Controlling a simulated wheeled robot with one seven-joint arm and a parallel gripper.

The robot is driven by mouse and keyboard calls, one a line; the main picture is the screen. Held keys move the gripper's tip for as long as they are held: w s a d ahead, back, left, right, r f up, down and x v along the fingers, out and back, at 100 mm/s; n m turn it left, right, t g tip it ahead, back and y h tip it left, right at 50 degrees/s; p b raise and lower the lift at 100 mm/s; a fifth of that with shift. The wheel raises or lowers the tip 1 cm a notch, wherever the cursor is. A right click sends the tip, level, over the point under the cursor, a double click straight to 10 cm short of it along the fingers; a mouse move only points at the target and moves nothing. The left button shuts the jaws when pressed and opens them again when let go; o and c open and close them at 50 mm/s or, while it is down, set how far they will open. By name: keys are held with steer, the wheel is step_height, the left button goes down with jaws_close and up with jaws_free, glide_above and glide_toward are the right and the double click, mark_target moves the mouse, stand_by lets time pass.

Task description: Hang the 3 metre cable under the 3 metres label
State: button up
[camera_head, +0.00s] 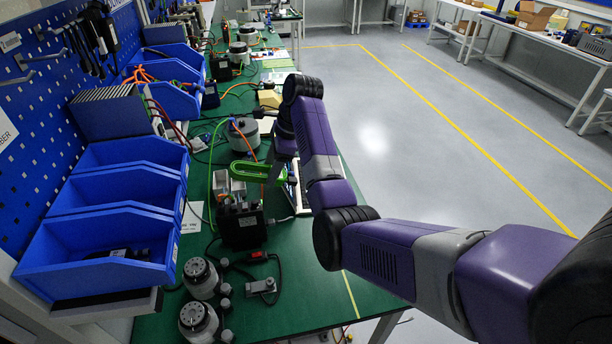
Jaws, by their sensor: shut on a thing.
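A green looped cable (247,171) shows above the green workbench, left of my gripper (287,180). My gripper points down from the purple arm and is shut on the looped cable at its right end. The fingertips are small and partly hidden by my wrist. The blue pegboard (45,120) on the left has metal hooks (38,75) and several hanging black items (92,42). I cannot read a 3 metres label.
Blue bins (100,235) stand between pegboard and bench. The bench (290,310) holds a black box (241,226), round grey actuators (200,278), a grey power unit (112,113) and loose cables. Open grey floor (420,130) lies to the right, with other tables beyond.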

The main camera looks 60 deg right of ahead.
steer(key=w+a+r+t+y, duration=0.1)
steer(key=w+a+r+t, duration=0.1)
steer(key=w+a+r, duration=0.1)
steer(key=w+a+r+t, duration=0.2)
steer(key=w+a+r, duration=0.1)
steer(key=w+a, duration=0.1)
steer(key=shift+w+r+y, duration=0.3)
steer(key=shift+r+y, duration=0.1)
steer(key=w+a+r+t+y+p, duration=0.1)
steer(key=w+a+r+t+y, duration=0.2)
steer(key=a+r, duration=0.7)
steer(key=w+a+r+t+y, duration=0.1)
steer(key=w+a+r+t, duration=0.2)
steer(key=a+r+t, duration=0.65)
steer(key=w+a+g+b, duration=0.3)
steer(key=w+a+g, duration=0.1)
steer(key=w, duration=0.4)
steer(key=shift+a, duration=0.6)
steer(key=shift+w, duration=0.1)
steer(key=o, duration=1.7)
steer(key=shift+o, duration=0.2)
steer(key=shift+f, duration=0.1)
